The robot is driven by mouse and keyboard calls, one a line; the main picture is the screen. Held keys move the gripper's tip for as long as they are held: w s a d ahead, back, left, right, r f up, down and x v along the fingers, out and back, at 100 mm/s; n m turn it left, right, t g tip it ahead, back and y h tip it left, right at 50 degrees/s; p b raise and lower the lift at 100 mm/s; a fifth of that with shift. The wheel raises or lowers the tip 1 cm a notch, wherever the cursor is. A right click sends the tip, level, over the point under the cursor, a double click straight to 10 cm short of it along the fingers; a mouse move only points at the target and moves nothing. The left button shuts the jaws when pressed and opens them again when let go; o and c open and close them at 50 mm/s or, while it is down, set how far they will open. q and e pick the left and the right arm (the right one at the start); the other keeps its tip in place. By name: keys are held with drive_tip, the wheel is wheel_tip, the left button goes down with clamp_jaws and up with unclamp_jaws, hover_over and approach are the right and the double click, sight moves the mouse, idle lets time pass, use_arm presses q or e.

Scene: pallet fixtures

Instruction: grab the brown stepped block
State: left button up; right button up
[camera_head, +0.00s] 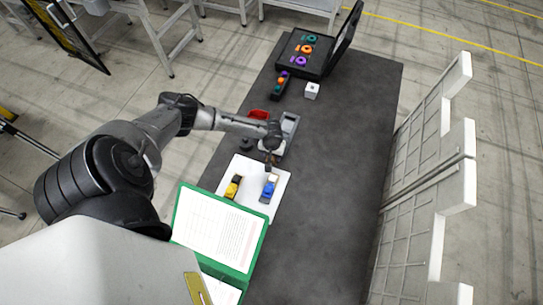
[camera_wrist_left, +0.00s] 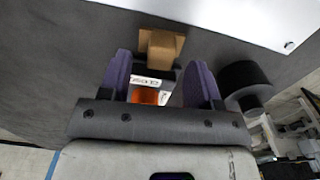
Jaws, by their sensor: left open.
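The brown stepped block (camera_wrist_left: 160,45) stands on the dark table in the left wrist view, just beyond and between my left fingertips. In the head view I cannot make it out clearly near the gripper. My left gripper (camera_wrist_left: 158,68) is open, with its two purple fingers apart on either side of the block's near end. I cannot tell whether they touch it. In the head view my left gripper (camera_head: 270,160) points down over the table at the far edge of a white board. My right gripper is not in view.
A black cylinder (camera_wrist_left: 243,85) stands close beside the right-hand finger. The white board (camera_head: 247,168) holds a yellow-black piece (camera_head: 232,187) and a blue piece (camera_head: 268,190). A grey tray (camera_head: 290,127) and red bin (camera_head: 258,114) are nearby. The table's right side (camera_head: 335,180) is clear.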

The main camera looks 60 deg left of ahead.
use_arm(q)
drive_tip(key=shift+f, duration=1.25)
drive_tip(key=shift+c, duration=0.3)
drive_tip(key=c, duration=0.9)
